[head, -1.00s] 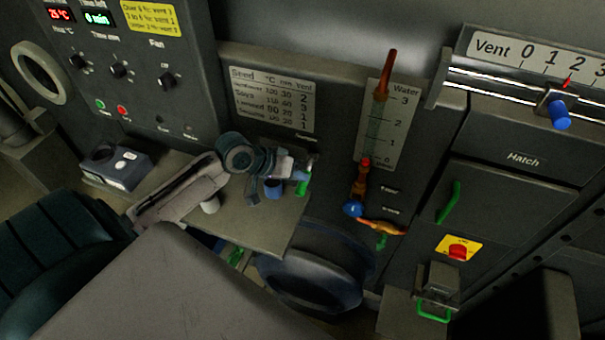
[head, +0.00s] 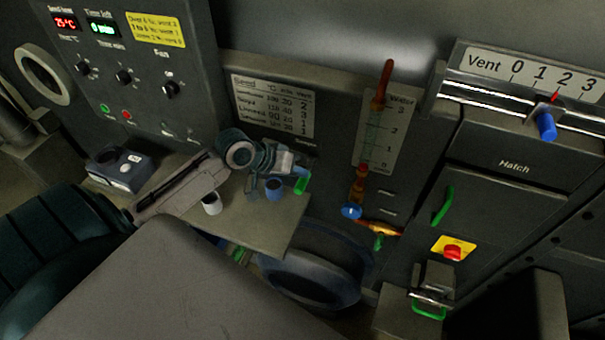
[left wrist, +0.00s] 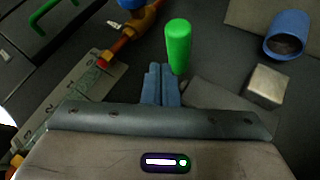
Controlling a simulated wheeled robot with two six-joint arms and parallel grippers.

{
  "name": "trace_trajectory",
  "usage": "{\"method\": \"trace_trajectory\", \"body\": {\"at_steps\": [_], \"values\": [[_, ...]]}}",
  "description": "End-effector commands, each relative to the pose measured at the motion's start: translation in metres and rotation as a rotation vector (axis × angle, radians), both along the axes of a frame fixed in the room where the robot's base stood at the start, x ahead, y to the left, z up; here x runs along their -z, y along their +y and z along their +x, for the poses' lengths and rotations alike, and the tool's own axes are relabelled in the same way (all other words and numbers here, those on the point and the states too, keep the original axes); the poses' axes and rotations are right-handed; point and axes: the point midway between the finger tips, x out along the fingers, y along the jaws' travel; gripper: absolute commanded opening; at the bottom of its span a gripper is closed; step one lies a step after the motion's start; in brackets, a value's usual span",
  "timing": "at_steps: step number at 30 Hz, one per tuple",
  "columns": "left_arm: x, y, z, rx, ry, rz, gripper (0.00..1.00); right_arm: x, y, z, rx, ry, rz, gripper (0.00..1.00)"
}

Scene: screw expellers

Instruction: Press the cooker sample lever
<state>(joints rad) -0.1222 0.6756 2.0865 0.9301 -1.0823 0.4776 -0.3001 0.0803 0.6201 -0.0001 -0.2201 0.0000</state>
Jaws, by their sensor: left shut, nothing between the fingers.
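A green lever handle (head: 302,184) sticks out from the dark panel at the right end of the small shelf, below a small label that I cannot read surely. It shows upright in the left wrist view (left wrist: 178,46). My left gripper (head: 300,168) is beside and just above the handle in the head view. In the left wrist view its fingers (left wrist: 160,84) are together and empty, just left of the green handle. I cannot tell whether they touch it. My right gripper does not show.
A gauge with orange and blue valve parts (head: 352,211) is to the right. A dark round vessel (head: 312,270) lies below the shelf.

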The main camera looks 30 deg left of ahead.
Motion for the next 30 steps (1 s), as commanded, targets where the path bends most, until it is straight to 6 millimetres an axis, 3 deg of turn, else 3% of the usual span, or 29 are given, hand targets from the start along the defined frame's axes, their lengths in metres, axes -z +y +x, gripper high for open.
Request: {"method": "trace_trajectory", "body": {"at_steps": [14,24,30], "values": [[-0.007,0.000,0.000,0.001,0.000,-0.001,0.00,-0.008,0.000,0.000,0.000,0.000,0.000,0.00],[-0.037,0.000,0.000,0.000,0.000,0.000,0.00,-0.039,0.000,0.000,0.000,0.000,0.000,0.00],[-0.054,0.000,0.000,0.001,-0.002,0.000,0.00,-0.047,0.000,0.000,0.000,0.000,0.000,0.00]]}}
